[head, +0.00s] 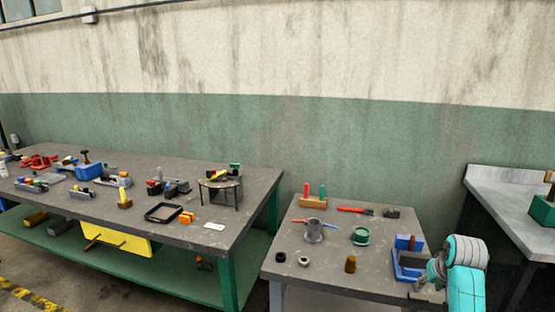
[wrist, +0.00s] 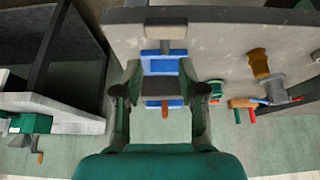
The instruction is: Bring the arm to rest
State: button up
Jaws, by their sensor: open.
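My turquoise arm reaches in at the right front corner of the right table in the head view. My gripper (head: 428,284) is at its end, beside the blue tray (head: 400,262) and partly hidden by the arm. In the wrist view my gripper (wrist: 159,78) has its two dark fingers spread wide apart. Nothing is visibly held between the fingers. I cannot tell the exact height of the fingers over the table.
A long cluttered bench (head: 235,222) stands left. A grey counter (head: 505,198) with a green box (head: 543,209) stands right.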

jog(key=s+a+f+t, duration=0.2)
jog(key=s+a+f, duration=0.4)
jog(key=s+f, duration=0.3)
jog(key=s+a+f+t, duration=0.1)
jog(key=s+a+f, duration=0.5)
jog(key=f, duration=0.6)
jog(key=s+a+f+n+t, duration=0.1)
jog(key=s+a, duration=0.2)
jog(key=s, duration=0.2)
jog(key=s+a+f, duration=0.2)
jog(key=s, duration=0.3)
jog(key=s+a+r+n+t, duration=0.1)
jog(key=s+a+r, duration=0.15)
jog(key=s, duration=0.65)
jog(key=s+a+r+t, duration=0.2)
jog(key=s+a, duration=0.1)
jog(key=s, duration=0.6)
jog(key=s+a+r+n+t+y, duration=0.1)
jog(key=s+a+r+t, duration=0.1)
jog(key=s+r, duration=1.2)
jog(key=shift+a+r, duration=0.35)
jog(key=shift+r, duration=0.35)
